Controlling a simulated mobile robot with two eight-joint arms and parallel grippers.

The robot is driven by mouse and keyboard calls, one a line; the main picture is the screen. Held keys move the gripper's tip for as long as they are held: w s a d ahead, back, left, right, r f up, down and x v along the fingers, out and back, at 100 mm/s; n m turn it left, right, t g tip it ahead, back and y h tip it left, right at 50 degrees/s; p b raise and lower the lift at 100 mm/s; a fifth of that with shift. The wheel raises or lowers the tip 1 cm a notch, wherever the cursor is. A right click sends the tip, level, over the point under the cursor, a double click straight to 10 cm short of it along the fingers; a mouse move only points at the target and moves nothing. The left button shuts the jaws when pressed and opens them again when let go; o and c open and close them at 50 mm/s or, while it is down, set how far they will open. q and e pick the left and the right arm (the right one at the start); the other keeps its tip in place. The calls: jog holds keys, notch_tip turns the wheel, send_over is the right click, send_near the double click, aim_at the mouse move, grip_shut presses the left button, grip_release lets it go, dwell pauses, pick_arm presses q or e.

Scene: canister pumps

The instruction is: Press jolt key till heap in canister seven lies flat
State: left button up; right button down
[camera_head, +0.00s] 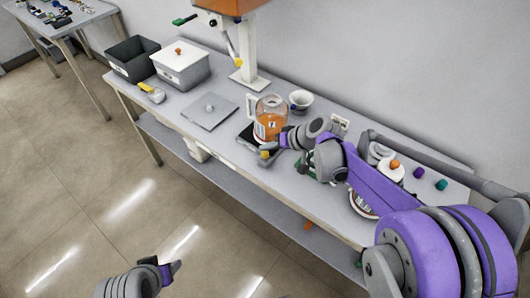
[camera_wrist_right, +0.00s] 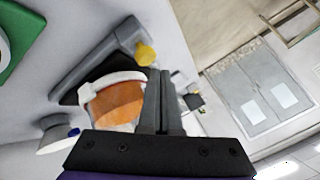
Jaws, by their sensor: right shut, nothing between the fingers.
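A clear canister (camera_head: 270,126) with a pale handle stands on a dark base (camera_head: 246,136) on the bench. It holds orange material and has a small white label that I cannot read surely. The canister also shows in the right wrist view (camera_wrist_right: 116,103), partly behind the fingers; whether its heap is flat is unclear. A small yellow part (camera_head: 264,154), possibly the jolt key, sits at the base's front. My right gripper (camera_head: 277,146) is shut and empty, close beside that part; contact is unclear. My left gripper (camera_head: 173,268) is low over the floor, its jaws unclear.
An orange hopper (camera_head: 232,5) on a white post stands behind the canister. A white bowl (camera_head: 301,100) is close by at right. A grey plate (camera_head: 209,110), a lidded white box (camera_head: 181,66) and a dark open bin (camera_head: 132,59) are at left. Small coloured items lie at right.

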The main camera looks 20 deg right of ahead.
aim_at(268, 155)
jog(key=shift+f, duration=0.15)
jog(key=shift+f+b, duration=0.3)
jog(key=shift+f+b, duration=0.45)
jog(key=shift+f, duration=0.25)
dwell(0.8)
jog(key=shift+r, duration=0.1)
jog(key=shift+r+p, duration=0.85)
jog(key=shift+r, duration=0.2)
jog(key=shift+r+p, duration=1.8)
jog(key=shift+r, duration=0.75)
